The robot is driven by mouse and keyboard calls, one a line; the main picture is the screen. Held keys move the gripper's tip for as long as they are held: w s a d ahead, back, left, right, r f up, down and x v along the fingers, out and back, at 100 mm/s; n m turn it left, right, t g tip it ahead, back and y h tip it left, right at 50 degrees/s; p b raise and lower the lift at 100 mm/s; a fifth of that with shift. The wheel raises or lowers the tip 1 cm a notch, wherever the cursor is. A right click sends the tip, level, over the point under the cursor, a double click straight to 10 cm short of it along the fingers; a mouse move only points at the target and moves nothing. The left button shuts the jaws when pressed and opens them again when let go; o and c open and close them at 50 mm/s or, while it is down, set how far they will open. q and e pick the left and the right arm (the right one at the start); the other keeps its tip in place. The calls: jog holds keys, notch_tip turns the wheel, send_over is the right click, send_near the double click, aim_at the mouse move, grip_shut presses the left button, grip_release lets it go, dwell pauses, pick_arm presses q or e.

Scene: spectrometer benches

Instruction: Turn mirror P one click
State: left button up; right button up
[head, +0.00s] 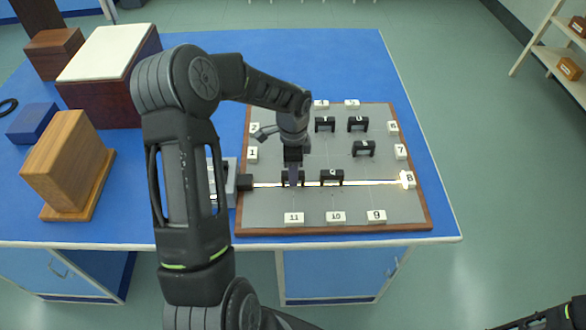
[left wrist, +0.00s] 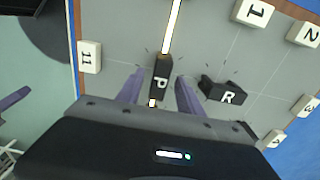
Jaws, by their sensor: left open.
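Mirror P (left wrist: 161,80) is a small black block with a white letter, standing on the grey board (head: 265,208). In the left wrist view it lies between the two purple fingers of my left gripper (left wrist: 160,92), which is open, with a gap on each side. In the head view the left gripper (head: 293,172) points down over mirror P (head: 285,180) and partly hides it. A bright beam (head: 365,183) runs from the black source (head: 244,182) along P's row to card 8 (head: 407,180), which glows. My right gripper is out of view.
Mirror R (left wrist: 225,92) stands close beside the fingers. Other black mirrors, such as one (head: 332,177) on the beam line and one (head: 363,148) farther back, stand on the board. Numbered cards, such as card 11 (head: 294,219), line its edges. Boxes (head: 105,80) crowd the blue table's left.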

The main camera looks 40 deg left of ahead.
pick_arm(q)
jog(key=shift+c, duration=0.4)
grip_shut()
jog(key=shift+n+b, duration=0.3)
jog(key=shift+w+f+n+b, duration=0.1)
jog(key=shift+n+b, duration=0.55)
jog(key=shift+n, duration=0.05)
jog(key=shift+n+b, duration=0.85)
jog(key=shift+n, duration=0.25)
jog(key=shift+n+b, duration=0.7)
jog(key=shift+n, duration=0.5)
jog(key=shift+n+b, duration=0.5)
jog(key=shift+n, duration=0.6)
